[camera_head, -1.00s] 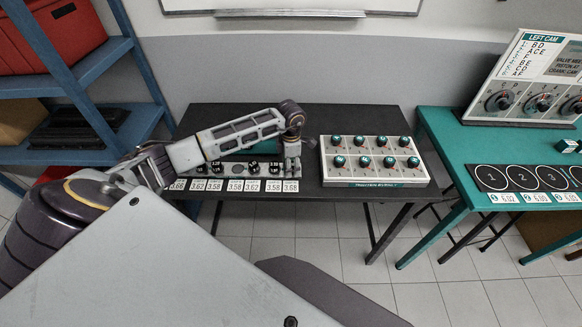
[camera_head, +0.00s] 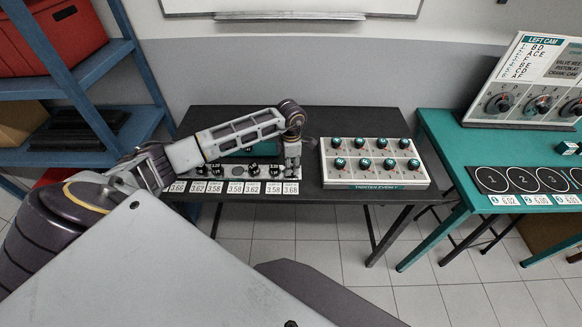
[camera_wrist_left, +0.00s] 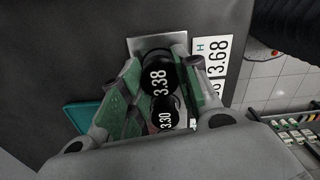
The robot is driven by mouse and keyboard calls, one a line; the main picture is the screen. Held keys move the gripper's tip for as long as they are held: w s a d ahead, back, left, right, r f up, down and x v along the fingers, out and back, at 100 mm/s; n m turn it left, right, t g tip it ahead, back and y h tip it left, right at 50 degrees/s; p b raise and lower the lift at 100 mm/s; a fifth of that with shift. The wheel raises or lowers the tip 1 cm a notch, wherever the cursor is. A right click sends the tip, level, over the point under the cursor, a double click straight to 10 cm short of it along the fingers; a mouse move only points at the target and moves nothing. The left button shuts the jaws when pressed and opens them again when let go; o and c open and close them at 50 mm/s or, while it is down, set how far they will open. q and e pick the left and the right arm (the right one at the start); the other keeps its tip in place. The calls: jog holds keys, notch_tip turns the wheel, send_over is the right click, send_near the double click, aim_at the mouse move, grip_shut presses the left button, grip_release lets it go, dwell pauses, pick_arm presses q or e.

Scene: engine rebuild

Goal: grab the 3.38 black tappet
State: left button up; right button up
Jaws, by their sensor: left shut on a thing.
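The black 3.38 tappet (camera_wrist_left: 158,78) shows in the left wrist view, its white number facing the camera, between the green-padded fingers of my left gripper (camera_wrist_left: 163,82). The gripper is shut on it. A second black tappet marked 3.30 (camera_wrist_left: 165,114) sits close to it, nearer the palm in the picture. In the head view my left gripper (camera_head: 291,168) points down at the right end of the tappet tray (camera_head: 222,172) on the black table. The 3.38 tappet is hidden there by the fingers. My right gripper is out of view.
Several black tappets stand along the tray, with number cards (camera_head: 233,187) in front. A white box with teal-topped knobs (camera_head: 372,181) stands to the right. A teal table (camera_head: 452,160) with a numbered black mat (camera_head: 525,180) is further right. Blue shelves (camera_head: 90,85) stand at left.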

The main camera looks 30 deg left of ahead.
pick_arm(q)
notch_tip(320, 180, up, 8)
jog(key=shift+f+b, duration=0.1)
jog(key=shift+b, duration=0.65)
jog(key=shift+r, duration=0.7)
